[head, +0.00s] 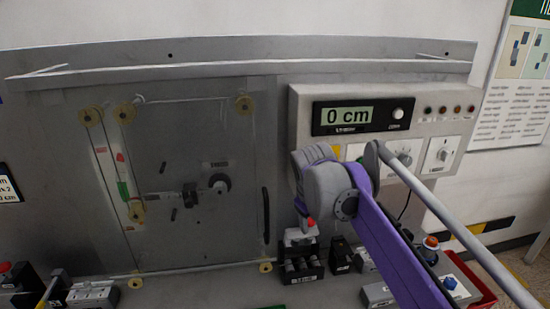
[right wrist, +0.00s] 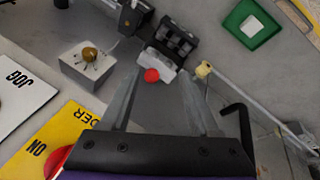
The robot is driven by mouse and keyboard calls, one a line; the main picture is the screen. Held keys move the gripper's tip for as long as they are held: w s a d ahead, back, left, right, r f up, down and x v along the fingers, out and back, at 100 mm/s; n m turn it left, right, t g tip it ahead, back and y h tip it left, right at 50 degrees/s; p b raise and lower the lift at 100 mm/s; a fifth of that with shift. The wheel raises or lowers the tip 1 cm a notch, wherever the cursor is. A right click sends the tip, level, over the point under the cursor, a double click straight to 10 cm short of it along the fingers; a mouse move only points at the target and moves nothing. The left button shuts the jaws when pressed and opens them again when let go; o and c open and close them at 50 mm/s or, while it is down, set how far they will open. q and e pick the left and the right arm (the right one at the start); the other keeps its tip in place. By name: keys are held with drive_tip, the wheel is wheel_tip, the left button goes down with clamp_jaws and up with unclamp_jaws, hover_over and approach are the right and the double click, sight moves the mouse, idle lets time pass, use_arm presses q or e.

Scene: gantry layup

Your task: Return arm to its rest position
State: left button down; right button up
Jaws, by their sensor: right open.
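My right arm (head: 385,240), with a purple link, comes in from the lower right in the head view and reaches toward the control panel. Its grey joint hides part of the panel. In the right wrist view my right gripper (right wrist: 160,82) is open, its two grey fingers spread with nothing held between them. A red round button (right wrist: 151,75) shows in the gap between the fingertips, and I cannot tell how far beyond them it lies. My left gripper is not in view.
The grey control box (head: 300,105) has a display reading "0 cm". A black rack (head: 302,270) stands on the bench below my right arm. A grey plate with yellow rollers (head: 124,112) is at left. The wrist view shows a yellow panel (right wrist: 75,125) and a green tray (right wrist: 232,20).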

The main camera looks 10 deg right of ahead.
drive_tip(key=s+d+f+m+t+y, duration=0.1)
drive_tip(key=s+f+m, duration=0.2)
drive_tip(key=s+f, duration=0.7)
drive_tip(key=s+d+f+m, duration=0.1)
drive_tip(key=s+f+m, duration=0.2)
drive_tip(key=s+f, duration=0.6)
drive_tip(key=s, duration=0.7)
drive_tip(key=shift+s+f+t+y, duration=0.2)
drive_tip(key=shift+f+t+y, duration=0.2)
drive_tip(key=shift+d, duration=0.1)
